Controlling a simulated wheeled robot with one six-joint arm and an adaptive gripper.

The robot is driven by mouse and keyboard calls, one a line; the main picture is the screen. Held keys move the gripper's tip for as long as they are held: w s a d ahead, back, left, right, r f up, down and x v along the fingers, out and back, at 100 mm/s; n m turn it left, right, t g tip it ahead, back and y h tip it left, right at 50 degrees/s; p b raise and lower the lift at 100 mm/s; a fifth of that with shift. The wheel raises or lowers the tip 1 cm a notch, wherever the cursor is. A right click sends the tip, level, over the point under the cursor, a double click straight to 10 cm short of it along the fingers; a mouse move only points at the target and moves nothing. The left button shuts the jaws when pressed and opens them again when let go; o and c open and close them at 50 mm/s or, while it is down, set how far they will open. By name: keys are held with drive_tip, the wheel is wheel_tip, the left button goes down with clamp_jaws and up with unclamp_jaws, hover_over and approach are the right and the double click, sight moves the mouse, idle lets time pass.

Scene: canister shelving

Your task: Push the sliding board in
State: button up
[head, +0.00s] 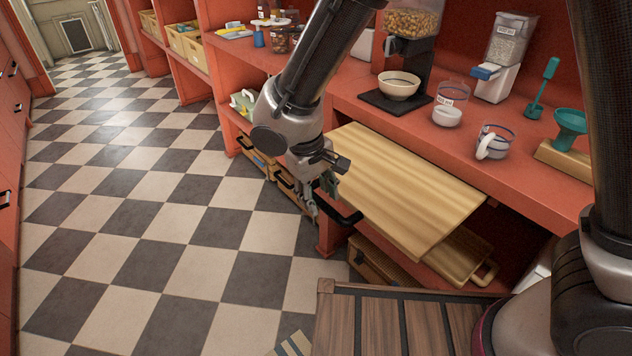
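The sliding board (410,185), pale striped wood, sticks out from under the red counter on the right. It lies flat, with much of its top showing. A black bar handle (350,219) shows at its left front edge. My gripper (316,206) hangs at that edge, pointing down, close beside the handle. The fingers are small, dark and partly overlapped by the wrist. I cannot tell whether they touch the handle or are open or shut.
The red counter (375,97) holds a bowl (399,85), a grain dispenser (411,22), a jar (450,104), a glass mug (494,142) and a teal funnel (569,127). A second wooden board (462,258) sits below. The checkered floor (150,190) is clear at left.

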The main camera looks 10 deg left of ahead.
drive_tip(key=r, duration=0.3)
drive_tip(key=shift+s+a+r, duration=0.1)
drive_tip(key=shift+s+a, duration=0.1)
drive_tip(key=shift+a, duration=0.05)
drive_tip(key=shift+s, duration=0.1)
